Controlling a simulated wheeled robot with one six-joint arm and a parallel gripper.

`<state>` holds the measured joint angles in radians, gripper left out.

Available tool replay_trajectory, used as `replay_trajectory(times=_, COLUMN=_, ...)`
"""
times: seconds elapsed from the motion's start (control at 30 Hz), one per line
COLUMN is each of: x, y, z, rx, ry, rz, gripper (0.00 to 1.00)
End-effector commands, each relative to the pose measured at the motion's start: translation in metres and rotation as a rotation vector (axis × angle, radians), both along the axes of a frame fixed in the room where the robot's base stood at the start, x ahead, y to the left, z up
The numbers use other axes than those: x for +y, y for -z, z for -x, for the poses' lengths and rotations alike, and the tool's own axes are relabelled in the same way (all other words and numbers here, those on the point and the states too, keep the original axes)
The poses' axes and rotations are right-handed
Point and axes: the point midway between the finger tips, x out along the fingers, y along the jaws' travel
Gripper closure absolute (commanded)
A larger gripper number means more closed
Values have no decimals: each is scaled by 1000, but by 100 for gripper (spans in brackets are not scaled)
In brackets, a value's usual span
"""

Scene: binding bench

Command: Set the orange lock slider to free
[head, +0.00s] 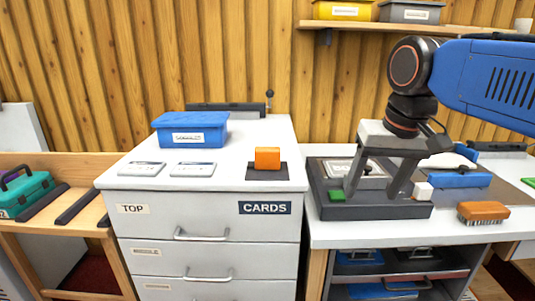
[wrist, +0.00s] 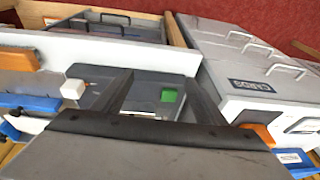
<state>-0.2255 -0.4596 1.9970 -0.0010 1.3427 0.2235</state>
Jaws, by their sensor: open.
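My gripper (head: 371,193) is open and points down over a dark grey panel (head: 375,211) on the right bench; its fingers also show in the wrist view (wrist: 158,88). A green block (head: 337,196) and a white block (head: 423,190) sit on the panel, and both show in the wrist view, green (wrist: 168,95) and white (wrist: 72,88). Nothing is seen between the fingers. An orange block (head: 267,158) stands on a dark plate on the drawer cabinet, left of my gripper; I cannot tell whether it is the lock slider. No free marking is readable. The fingers hide part of the panel.
An orange brush (head: 483,212) lies at the bench's front right, with a blue object (head: 459,180) behind it. The white drawer cabinet (head: 215,183) carries a blue bin (head: 190,129) and two white cards. A shelf (head: 400,27) with bins hangs above. The cabinet top's front is clear.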

Motion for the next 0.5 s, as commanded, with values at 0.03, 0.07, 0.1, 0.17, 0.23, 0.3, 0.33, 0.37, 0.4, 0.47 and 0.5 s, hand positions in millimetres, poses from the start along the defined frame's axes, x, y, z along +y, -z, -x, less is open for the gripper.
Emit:
replay_trajectory(times=0.03, x=12, y=-17, z=-12, rx=16, ry=-6, rz=-1, gripper=34)
replay_trajectory(times=0.07, x=19, y=-26, z=-18, rx=25, ry=-6, rz=-3, gripper=34)
replay_trajectory(times=0.1, x=27, y=-39, z=-25, rx=37, ry=-7, rz=-3, gripper=34)
replay_trajectory(times=0.17, x=41, y=-57, z=-35, rx=56, ry=-7, rz=-4, gripper=34)
replay_trajectory(times=0.23, x=57, y=-76, z=-46, rx=79, ry=-7, rz=-3, gripper=34)
replay_trajectory(times=0.3, x=74, y=-94, z=-56, rx=99, ry=-8, rz=-1, gripper=34)
replay_trajectory(times=0.33, x=81, y=-102, z=-60, rx=109, ry=-8, rz=1, gripper=34)
replay_trajectory(times=0.37, x=89, y=-110, z=-64, rx=118, ry=-7, rz=2, gripper=34)
replay_trajectory(times=0.4, x=99, y=-119, z=-69, rx=130, ry=-9, rz=5, gripper=34)
replay_trajectory(times=0.47, x=115, y=-133, z=-75, rx=147, ry=-8, rz=9, gripper=34)
replay_trajectory(times=0.5, x=126, y=-142, z=-80, rx=160, ry=-7, rz=12, gripper=34)
